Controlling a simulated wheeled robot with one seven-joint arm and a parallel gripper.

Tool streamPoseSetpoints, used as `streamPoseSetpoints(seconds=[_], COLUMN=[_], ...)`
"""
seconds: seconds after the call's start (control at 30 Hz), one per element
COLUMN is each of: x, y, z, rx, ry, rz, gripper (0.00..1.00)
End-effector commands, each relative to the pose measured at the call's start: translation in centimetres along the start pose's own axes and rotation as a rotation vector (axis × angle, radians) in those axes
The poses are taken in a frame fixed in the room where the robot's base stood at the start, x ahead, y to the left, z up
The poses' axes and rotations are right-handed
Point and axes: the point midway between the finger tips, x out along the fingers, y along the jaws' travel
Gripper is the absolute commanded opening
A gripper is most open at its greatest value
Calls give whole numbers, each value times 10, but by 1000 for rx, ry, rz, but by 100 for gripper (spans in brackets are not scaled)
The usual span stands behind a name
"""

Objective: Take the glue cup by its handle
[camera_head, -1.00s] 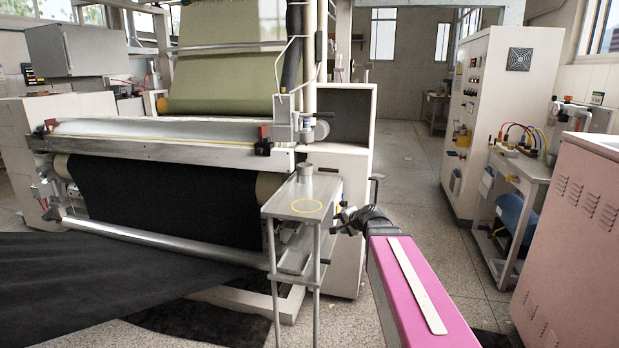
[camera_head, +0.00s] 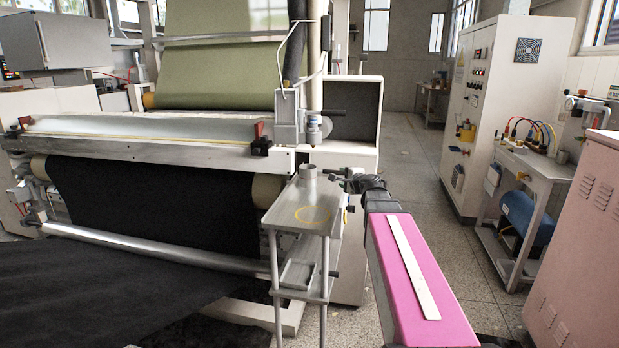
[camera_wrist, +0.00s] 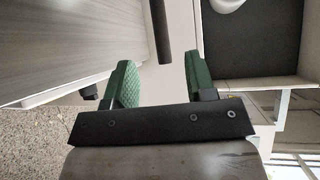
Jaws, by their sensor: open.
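The glue cup (camera_head: 308,172) is a small grey metal cup standing upright at the back of the small metal stand's top. In the wrist view a dark rod, which looks like its handle (camera_wrist: 160,30), points toward my gripper. Its near end is close to the gap between the fingertips. My gripper (camera_wrist: 157,65) is open, with green textured finger pads and nothing held. In the head view my gripper (camera_head: 345,178) is just right of the cup, at about its height. The dark wrist and arm partly hide the fingers there.
The metal stand (camera_head: 290,215) has a yellow ring marked on its top and a lower shelf. The large machine with a black roll (camera_head: 150,200) is behind and left. A pink cabinet (camera_head: 580,240) stands at right. The aisle floor (camera_head: 410,150) is clear.

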Motion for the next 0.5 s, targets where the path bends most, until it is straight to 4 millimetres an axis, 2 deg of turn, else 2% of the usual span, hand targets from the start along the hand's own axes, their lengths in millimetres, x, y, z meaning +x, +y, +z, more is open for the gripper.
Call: streamPoseSetpoints(seconds=[0.33,0.5], x=[47,57], y=[-1,0], z=[-1,0], rx=[0,-1], ry=[-1,-1], rz=[0,0], gripper=[51,51])
